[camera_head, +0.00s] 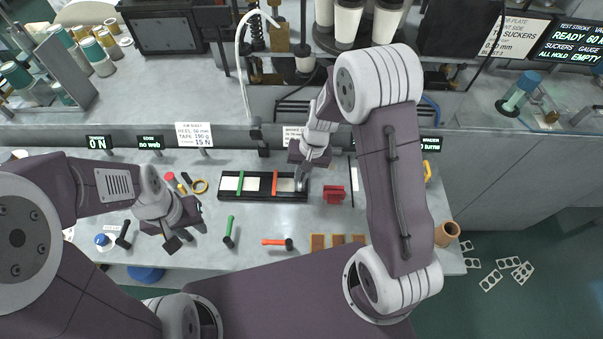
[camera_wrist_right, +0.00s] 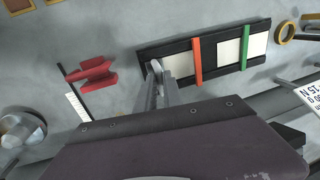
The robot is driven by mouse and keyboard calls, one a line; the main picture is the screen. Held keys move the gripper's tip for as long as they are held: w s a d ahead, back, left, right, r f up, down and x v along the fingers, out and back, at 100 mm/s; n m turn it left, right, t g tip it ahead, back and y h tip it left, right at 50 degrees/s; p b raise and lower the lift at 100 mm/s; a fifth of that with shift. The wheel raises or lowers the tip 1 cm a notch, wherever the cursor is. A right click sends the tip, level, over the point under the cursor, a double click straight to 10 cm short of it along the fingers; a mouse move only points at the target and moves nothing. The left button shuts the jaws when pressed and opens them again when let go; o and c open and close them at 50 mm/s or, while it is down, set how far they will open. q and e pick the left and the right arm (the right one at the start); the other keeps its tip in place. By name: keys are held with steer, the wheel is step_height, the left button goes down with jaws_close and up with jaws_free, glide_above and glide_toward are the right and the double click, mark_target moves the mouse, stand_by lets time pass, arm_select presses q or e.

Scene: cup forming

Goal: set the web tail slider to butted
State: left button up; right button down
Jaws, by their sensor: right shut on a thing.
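A black tray (camera_head: 250,198) with white panels lies on the bench; a green strip (camera_head: 240,182) and an orange strip (camera_head: 274,182) cross it. It also shows in the right wrist view (camera_wrist_right: 172,46), with both strips. My right gripper (camera_head: 301,183) is at the tray's right end in the head view, away from both strips. Its fingers (camera_wrist_right: 155,76) are shut on a small pale piece at that end, seemingly the web tail slider, mostly hidden by the fingers. My left gripper (camera_head: 179,241) is open and empty over the bench, left of the green-handled tool.
A red block (camera_head: 334,194) sits right of the tray. A green-handled tool (camera_head: 229,232) and an orange-handled tool (camera_head: 276,242) lie in front. A tape ring (camera_head: 200,186) is left of the tray. Signs and small displays line the back edge. Bench between tools is clear.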

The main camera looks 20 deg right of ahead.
mark_target(286, 186)
steer(key=a, duration=0.2)
steer(key=w+a+p, duration=0.1)
steer(key=a, duration=0.1)
steer(key=shift+w+r, duration=0.1)
steer(key=shift+r, duration=0.05)
steer(key=shift+w+a+p, duration=0.1)
steer(key=shift+a+p, duration=0.2)
steer(key=shift+d, duration=0.1)
steer(key=c, duration=1.6)
jaws_free()
steer(key=shift+c, duration=0.2)
steer(key=shift+o, duration=0.8)
steer(key=shift+a, duration=0.3)
steer(key=shift+d, duration=0.1)
